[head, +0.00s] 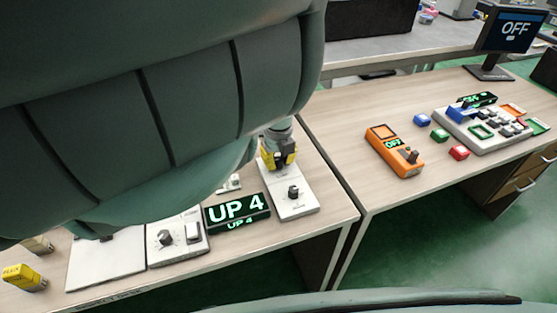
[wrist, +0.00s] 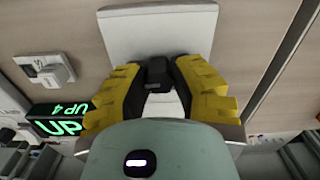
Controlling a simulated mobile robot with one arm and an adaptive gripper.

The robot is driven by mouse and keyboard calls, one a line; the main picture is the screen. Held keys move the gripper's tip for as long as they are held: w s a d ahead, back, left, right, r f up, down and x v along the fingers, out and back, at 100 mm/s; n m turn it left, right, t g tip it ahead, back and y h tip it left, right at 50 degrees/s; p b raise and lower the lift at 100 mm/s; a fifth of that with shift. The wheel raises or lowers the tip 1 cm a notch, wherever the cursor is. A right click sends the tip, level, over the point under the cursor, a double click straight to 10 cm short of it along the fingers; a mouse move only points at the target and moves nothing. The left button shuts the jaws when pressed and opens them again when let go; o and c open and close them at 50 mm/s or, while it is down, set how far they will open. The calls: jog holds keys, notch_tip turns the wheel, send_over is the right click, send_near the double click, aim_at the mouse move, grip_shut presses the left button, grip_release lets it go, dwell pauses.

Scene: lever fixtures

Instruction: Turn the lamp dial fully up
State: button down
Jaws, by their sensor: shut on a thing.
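A white panel (head: 301,208) stands on the near desk and carries a dark knob (head: 293,192) at its near part. My gripper (head: 281,158) is over the panel's far part. In the wrist view my yellow-and-black fingers close on a black knob (wrist: 157,72) on the white panel (wrist: 158,28). I cannot read a label, so I cannot tell whether this knob is the lamp dial. A black display (head: 237,212) left of the panel reads "UP 4" in green; it also shows in the wrist view (wrist: 58,118).
Another panel (head: 178,239) with knobs sits left of the display. A yellow block (head: 24,277) lies far left. The right desk holds an orange box (head: 395,150) reading "OFF", a grey button console (head: 490,130) and a monitor (head: 513,32) reading "OFF". A gap separates the desks.

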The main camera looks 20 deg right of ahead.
aim_at(278, 159)
jog(key=shift+m, duration=0.5)
jog(key=c, duration=0.8)
grip_release()
jog(key=shift+r, duration=0.1)
notch_tip(278, 159, up, 4)
jog(key=shift+w+r, duration=0.15)
jog(key=shift+r, duration=0.05)
jog(key=shift+s+a+r+m, duration=0.1)
jog(key=shift+s+r+m, duration=0.2)
jog(key=shift+r, duration=0.55)
jog(key=shift+w+r, duration=0.15)
jog(key=shift+r, duration=0.4)
